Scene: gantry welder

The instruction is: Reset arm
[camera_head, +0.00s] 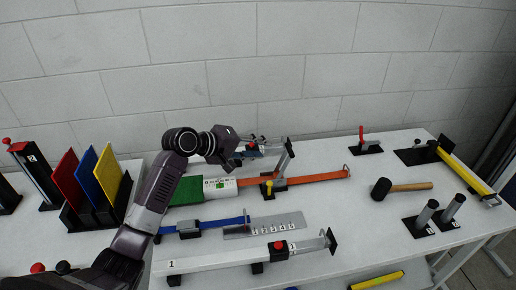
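My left arm (152,205) rises from the bottom left and bends over the left part of the white table (345,225). Its wrist (217,143) points right, above the back of the table. My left gripper (240,147) is small and dark at the arm's end, against tools behind it. Its fingers cannot be made out, so I cannot tell whether it is open or shut. No held object can be made out. My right arm and gripper are not in view.
The table holds a green-and-white block (205,190), an orange bar (318,176), a blue bar (215,224), a long grey clamp (225,258), a mallet (408,187), dark cylinders (452,208) and a yellow bar (465,172). Coloured panels (68,180) stand left. A block wall closes the back.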

